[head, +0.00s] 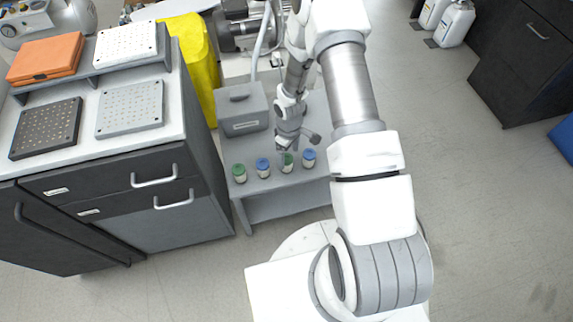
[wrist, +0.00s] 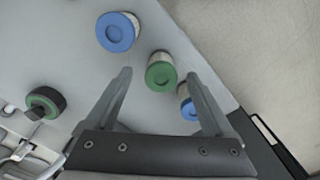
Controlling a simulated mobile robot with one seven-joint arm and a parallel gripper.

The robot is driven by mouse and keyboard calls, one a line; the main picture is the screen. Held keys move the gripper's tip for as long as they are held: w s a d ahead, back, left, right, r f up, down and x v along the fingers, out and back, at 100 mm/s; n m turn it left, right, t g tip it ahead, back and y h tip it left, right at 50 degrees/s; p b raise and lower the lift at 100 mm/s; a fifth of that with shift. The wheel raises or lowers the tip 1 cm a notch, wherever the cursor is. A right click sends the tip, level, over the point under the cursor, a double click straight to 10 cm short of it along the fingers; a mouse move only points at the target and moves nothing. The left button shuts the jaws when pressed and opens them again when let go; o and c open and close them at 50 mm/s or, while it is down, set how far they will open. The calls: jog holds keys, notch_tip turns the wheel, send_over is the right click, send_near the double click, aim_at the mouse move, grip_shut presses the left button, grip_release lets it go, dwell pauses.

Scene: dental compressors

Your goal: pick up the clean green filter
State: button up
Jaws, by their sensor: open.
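Two green-capped filters stand on the low grey table: one at the left end of the row (head: 239,173) and one between two blue-capped filters (head: 286,161). I cannot tell for sure which one is clean. In the wrist view the second green filter (wrist: 161,73) stands upright, its green cap and pale side showing between my finger lines. My gripper (head: 284,146) is open and empty, above and just behind that filter, pointing down. In the wrist view my gripper's fingers (wrist: 160,77) are spread on either side of it, with no contact visible. The left-end green filter is not visible there.
Blue-capped filters stand on both sides (head: 262,167) (head: 308,158); in the wrist view one (wrist: 187,103) is partly behind the right finger. A grey box (head: 242,108) stands on the table behind. A dark drawer cabinet (head: 120,190) is to the left.

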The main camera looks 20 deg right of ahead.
aim_at(286, 158)
jog(key=shift+w+a+f+b, duration=0.15)
jog(key=shift+f+b, duration=0.35)
jog(key=shift+f, duration=0.85)
jog(key=shift+w+a+f+b, duration=0.15)
jog(key=shift+f+b, duration=0.3)
jog(key=shift+f, duration=0.9)
jog(key=shift+s, duration=0.15)
grip_shut()
jog(key=shift+r, duration=0.15)
